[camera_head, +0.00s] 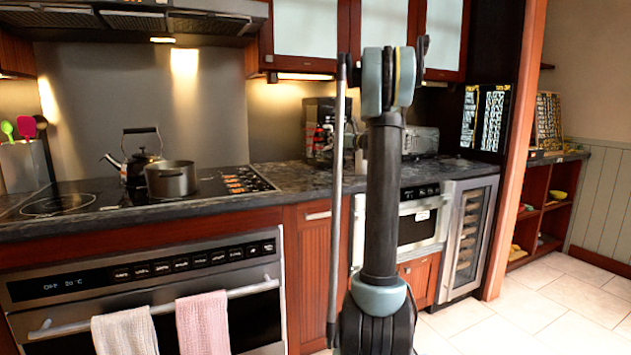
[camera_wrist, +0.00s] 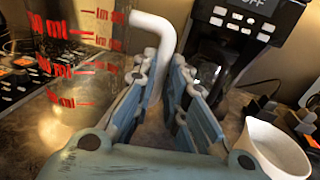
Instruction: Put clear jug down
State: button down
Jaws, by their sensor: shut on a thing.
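The clear jug (camera_wrist: 72,85) with red ml markings fills the left of the wrist view, and the counter shows through it. Its white handle (camera_wrist: 158,28) curves down between the fingers of my gripper (camera_wrist: 165,66), which is shut on it. I cannot tell whether the jug's base touches the dark stone counter (camera_wrist: 150,135).
A black coffee machine (camera_wrist: 235,45) stands just beyond the gripper, and a white bowl (camera_wrist: 274,150) is close on its right. In the head view a steel pot (camera_head: 171,180) and a kettle (camera_head: 137,165) stand on the stove (camera_head: 90,197) at left.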

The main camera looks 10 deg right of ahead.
notch_tip(320, 180, down, 10)
jog(key=shift+s, duration=0.15)
dwell(0.4)
jog(key=c, duration=1.6)
grip_release()
jog(key=shift+f, duration=0.1)
jog(key=shift+c, duration=0.2)
